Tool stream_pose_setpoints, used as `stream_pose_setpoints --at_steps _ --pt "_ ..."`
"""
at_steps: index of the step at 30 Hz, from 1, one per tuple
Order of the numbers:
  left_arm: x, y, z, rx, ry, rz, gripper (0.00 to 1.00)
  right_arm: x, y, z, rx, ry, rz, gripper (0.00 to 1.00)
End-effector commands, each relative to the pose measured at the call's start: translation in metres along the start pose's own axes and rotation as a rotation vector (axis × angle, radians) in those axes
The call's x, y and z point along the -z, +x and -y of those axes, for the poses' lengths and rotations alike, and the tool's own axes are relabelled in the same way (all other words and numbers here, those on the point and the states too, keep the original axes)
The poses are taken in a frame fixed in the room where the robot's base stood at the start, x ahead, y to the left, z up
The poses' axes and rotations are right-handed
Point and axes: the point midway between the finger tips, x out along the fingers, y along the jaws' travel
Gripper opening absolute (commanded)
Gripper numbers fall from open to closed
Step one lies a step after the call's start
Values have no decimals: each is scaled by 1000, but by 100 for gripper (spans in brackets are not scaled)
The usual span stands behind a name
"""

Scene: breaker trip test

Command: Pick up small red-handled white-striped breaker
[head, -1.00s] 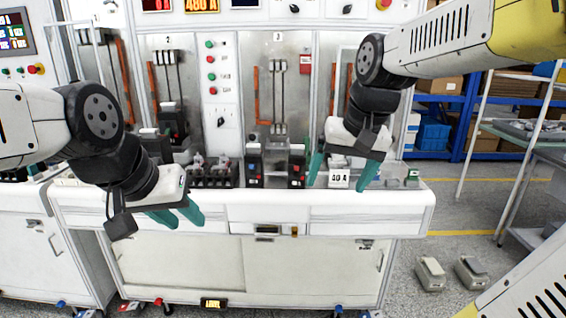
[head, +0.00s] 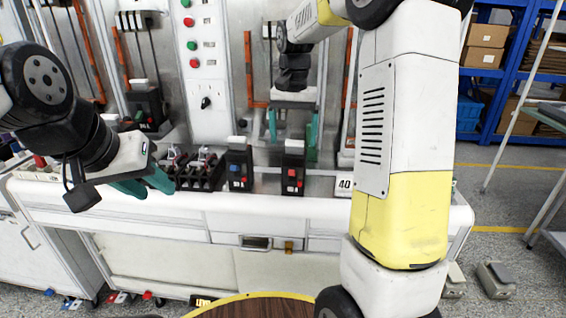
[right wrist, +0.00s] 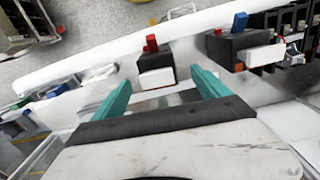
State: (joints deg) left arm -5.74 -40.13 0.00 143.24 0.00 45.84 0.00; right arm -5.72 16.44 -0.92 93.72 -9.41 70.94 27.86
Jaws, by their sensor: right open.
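The small red-handled breaker (head: 292,172) stands upright on the white bench, black-bodied with a white part on top. In the right wrist view, it (right wrist: 155,64) shows its red handle and white band just beyond my open fingers, roughly centred between them. My right gripper (head: 293,127) is open and empty, behind and above that breaker in the head view; its teal fingers also show in the right wrist view (right wrist: 158,86). I see no contact with the breaker. My left gripper (head: 146,184) hangs at the left before the bench edge, its teal fingers apart and empty.
A similar breaker with a blue handle (head: 239,168) stands just left of the red-handled one. A black rack with several levers (head: 190,170) is further left. A white "40" label block (head: 344,185) is to the right. Panels with orange bars rise behind.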

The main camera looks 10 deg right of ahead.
Motion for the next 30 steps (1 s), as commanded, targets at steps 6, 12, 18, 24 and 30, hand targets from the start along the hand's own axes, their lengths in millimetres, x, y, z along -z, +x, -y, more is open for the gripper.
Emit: stream_pose_setpoints --at_steps 6,12,18,24,30 --pt "0 0 0 0 0 0 36 2 28 -3 -1 1 3 85" --pt "0 0 0 0 0 0 36 4 55 -4 0 0 1 85" --pt "0 0 0 0 0 0 36 4 61 -4 1 -1 -1 85" --pt "0 0 0 0 0 0 36 4 60 -4 1 -1 -1 68" --pt "0 0 0 0 0 0 36 4 60 -4 1 -1 -1 28"
